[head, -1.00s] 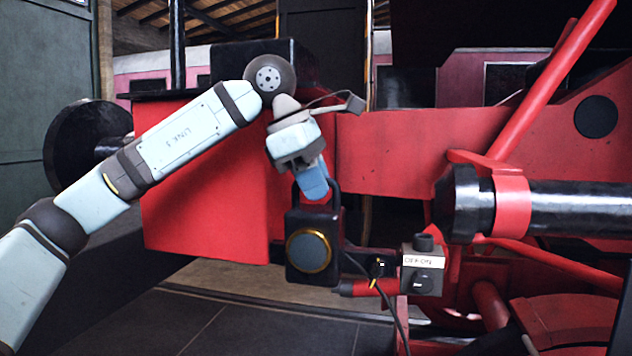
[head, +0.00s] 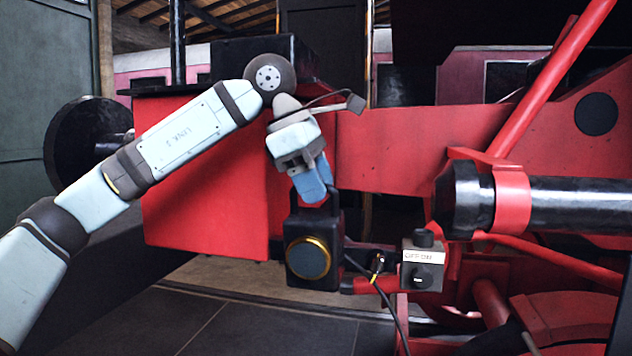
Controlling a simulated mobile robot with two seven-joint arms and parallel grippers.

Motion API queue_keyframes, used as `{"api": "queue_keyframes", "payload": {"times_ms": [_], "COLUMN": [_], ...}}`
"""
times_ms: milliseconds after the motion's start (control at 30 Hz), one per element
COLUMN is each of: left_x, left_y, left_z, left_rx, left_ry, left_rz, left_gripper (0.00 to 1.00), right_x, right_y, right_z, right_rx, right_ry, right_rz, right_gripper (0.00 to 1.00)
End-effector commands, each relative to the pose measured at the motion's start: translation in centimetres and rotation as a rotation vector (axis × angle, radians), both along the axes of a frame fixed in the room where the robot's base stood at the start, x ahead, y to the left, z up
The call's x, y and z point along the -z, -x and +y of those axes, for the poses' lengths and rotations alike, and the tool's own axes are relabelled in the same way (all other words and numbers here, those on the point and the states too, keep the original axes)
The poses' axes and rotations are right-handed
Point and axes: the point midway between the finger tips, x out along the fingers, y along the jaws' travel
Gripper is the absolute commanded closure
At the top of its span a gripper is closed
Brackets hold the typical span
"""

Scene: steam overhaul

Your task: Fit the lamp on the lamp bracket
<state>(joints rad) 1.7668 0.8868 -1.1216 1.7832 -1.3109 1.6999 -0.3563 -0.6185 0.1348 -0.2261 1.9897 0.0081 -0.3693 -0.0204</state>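The lamp (head: 298,280) is a black box with a gold-ringed round lens and a dark loop handle. It appears upright in front of the red beam. My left gripper (head: 314,190) points down at the lamp's handle from above. Its blue fingers look spread apart, with the handle at their tips; whether they touch it is hard to see. The lamp bracket cannot be made out; the lamp hides what is behind and under it. My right gripper is not in view.
A grey box with a black knob (head: 422,278) stands to the right of the lamp, with a black cable (head: 388,303) nearby. A black cylinder (head: 462,200) and red rods fill the right side. A round black buffer (head: 75,150) stands at left.

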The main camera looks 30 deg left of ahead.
Motion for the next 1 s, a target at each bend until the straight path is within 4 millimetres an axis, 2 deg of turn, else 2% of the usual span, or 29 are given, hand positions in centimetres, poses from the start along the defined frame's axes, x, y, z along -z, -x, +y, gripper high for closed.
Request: {"api": "queue_keyframes", "payload": {"times_ms": [167, 500, 700, 833, 1000], "left_x": [-1.3, -8.2, -11.4, -12.4, -12.7], "left_y": [0.3, 2.2, 3.0, 3.3, 3.4], "left_z": [0.5, 2.9, 4.1, 4.4, 4.6], "left_rx": [-0.001, -0.001, -0.001, 0.000, 0.001], "left_ry": [0.003, 0.003, 0.002, 0.002, 0.001], "left_rz": [-0.002, -0.006, -0.003, -0.004, -0.001], "left_gripper": [0.57, 0.57, 0.57, 0.57, 0.57], "right_x": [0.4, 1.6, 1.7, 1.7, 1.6], "right_y": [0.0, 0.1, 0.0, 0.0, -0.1], "right_z": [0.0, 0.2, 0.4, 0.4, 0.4], "right_rx": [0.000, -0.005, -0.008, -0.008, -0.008], "right_ry": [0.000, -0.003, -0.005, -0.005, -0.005], "right_rz": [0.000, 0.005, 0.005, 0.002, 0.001], "right_gripper": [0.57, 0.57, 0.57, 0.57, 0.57]}}
